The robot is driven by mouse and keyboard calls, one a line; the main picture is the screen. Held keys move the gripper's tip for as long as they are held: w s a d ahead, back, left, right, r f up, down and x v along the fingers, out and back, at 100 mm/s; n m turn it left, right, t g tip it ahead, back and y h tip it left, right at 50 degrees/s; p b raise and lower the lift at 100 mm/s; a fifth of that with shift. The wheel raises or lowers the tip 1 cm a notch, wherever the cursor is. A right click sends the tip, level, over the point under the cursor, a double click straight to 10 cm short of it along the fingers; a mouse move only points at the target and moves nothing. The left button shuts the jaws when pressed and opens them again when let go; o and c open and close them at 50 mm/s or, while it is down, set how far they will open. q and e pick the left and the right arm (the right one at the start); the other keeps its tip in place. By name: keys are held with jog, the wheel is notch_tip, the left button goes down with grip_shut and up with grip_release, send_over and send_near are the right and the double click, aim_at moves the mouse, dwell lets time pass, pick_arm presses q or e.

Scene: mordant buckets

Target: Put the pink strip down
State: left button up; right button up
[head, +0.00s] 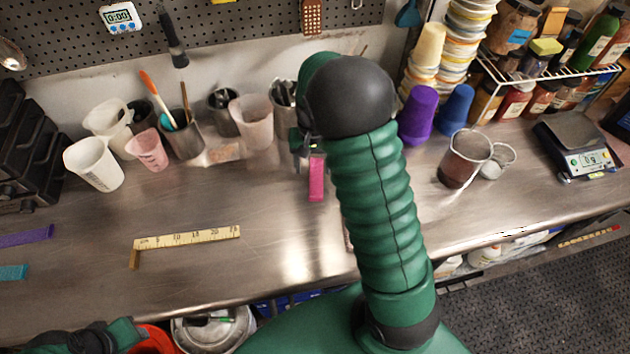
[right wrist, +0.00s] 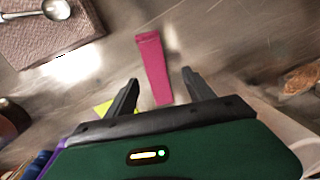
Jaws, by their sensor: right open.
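The pink strip (head: 317,180) is on the steel bench in the middle of the head view, just left of my right arm. It also shows in the right wrist view (right wrist: 152,62). My right gripper (right wrist: 160,78) is open, with one finger on each side of the strip's near end and a visible gap to both. In the head view my right gripper (head: 302,143) is mostly hidden behind my wrist. Part of my left arm shows at the bottom left of the head view; its jaws cannot be made out.
A yellow ruler strip (head: 187,237) lies left on the bench, with a purple strip (head: 25,236) and a teal strip (head: 14,272) farther left. Cups and a tool pot (head: 183,138) line the back. A brown cup (head: 464,160) and scale (head: 577,145) stand right. The front middle is clear.

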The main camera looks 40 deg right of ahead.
aim_at(316, 181)
jog(key=f, duration=0.4)
jog(key=shift+s+d+f, duration=0.15)
jog(key=shift+s+d, duration=0.25)
jog(key=shift+w+f, duration=0.1)
jog(key=shift+f, duration=0.25)
jog(key=shift+a, duration=0.15)
jog(key=c, duration=0.4)
grip_shut()
